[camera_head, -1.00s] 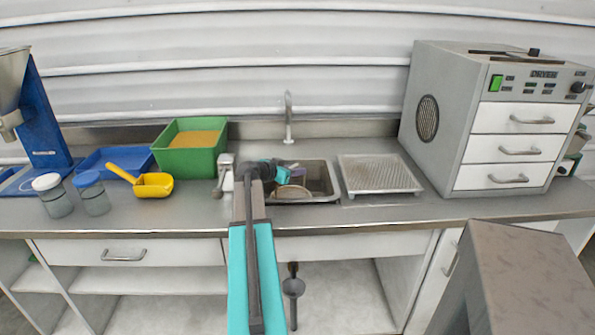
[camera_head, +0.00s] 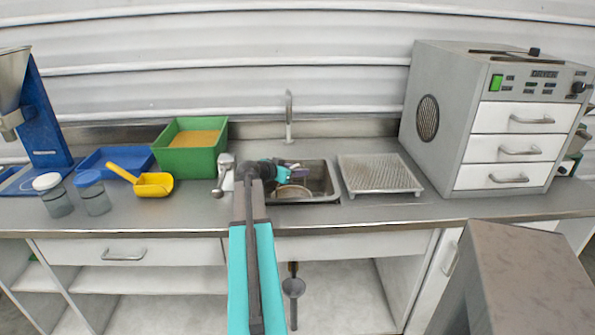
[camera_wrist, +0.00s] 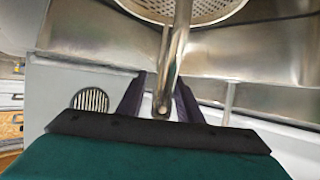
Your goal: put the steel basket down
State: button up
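The steel basket (camera_wrist: 190,10) shows at the top of the wrist view as a round perforated bottom with a rim. Its tube handle (camera_wrist: 172,65) runs down from it, and its end lies between my gripper's two dark fingers (camera_wrist: 161,98). A gap shows between the left finger and the handle; the right finger is close beside it, contact unclear. In the head view my gripper (camera_head: 297,168) is over the sink (camera_head: 328,180). A round brownish part of the basket (camera_head: 293,192) shows low in the sink, partly hidden by my arm.
A tap (camera_head: 289,115) stands behind the sink. A ribbed drain tray (camera_head: 380,175) lies right of it, then a grey dryer (camera_head: 432,120) with drawers. A green bin (camera_head: 190,150), a yellow scoop (camera_head: 153,185) and lidded jars (camera_head: 92,193) stand to the left.

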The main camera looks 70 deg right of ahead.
jog(key=shift+w+a+r, duration=0.1)
jog(key=shift+w+a, duration=0.05)
jog(key=shift+a, duration=0.2)
notch_tip(320, 180, up, 4)
jog(key=b, duration=0.2)
send_over(277, 188)
jog(key=d, duration=0.1)
jog(key=shift+w+a+r, duration=0.15)
jog(key=shift+a+r, duration=0.05)
jog(key=shift+a, duration=0.35)
jog(key=shift+r, duration=0.1)
